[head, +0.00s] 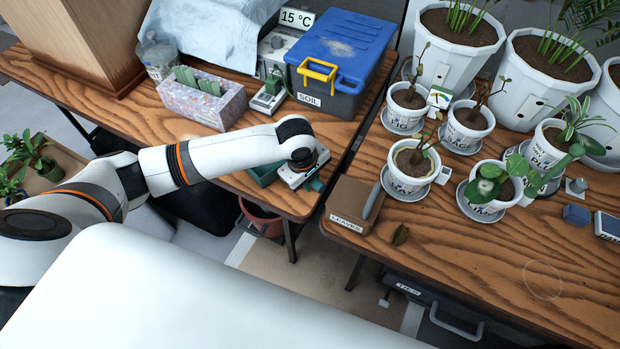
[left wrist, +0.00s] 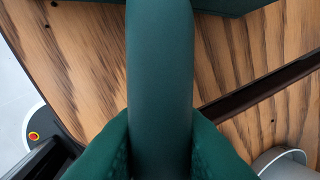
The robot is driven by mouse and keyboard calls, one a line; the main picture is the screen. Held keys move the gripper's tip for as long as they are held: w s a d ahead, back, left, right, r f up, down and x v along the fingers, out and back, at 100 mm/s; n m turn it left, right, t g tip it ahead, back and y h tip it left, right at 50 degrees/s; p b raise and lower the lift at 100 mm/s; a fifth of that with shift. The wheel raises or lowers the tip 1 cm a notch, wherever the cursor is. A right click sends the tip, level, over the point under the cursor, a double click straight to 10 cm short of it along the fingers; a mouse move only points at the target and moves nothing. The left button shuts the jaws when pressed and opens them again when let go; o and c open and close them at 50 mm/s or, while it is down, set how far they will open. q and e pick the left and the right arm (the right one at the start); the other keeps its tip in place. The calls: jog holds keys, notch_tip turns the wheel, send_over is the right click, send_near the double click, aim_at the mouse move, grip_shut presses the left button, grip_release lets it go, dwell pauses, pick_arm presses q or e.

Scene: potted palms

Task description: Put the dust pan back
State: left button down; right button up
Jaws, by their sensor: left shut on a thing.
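The dust pan (head: 264,174) is dark teal green and shows only in part at the front right corner of the left wooden table, mostly hidden by my left gripper. My left gripper (head: 305,172) is over that corner, pointing down. In the left wrist view, the pan's smooth dark green handle (left wrist: 160,70) runs up the middle of the picture, between the green fingers of the gripper (left wrist: 160,150), which is shut on it. Wood grain shows behind the handle. I cannot tell whether the pan touches the table. My right gripper is not in view.
A brown LEAVES box (head: 350,207) stands at the right table's near left corner, across a narrow gap. Several potted plants (head: 410,165) fill that table. A blue-lidded SOIL bin (head: 340,50) and a speckled box (head: 203,104) stand behind my arm. A terracotta pot (head: 262,220) is below.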

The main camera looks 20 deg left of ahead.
pick_arm(q)
jog(key=c, duration=1.3)
grip_release()
jog(key=shift+o, duration=0.2)
notch_tip(320, 180, up, 12)
jog(key=s+a+p, duration=0.1)
jog(key=s, duration=0.1)
jog(key=shift+s+d+f, duration=0.1)
jog(key=shift+s, duration=0.05)
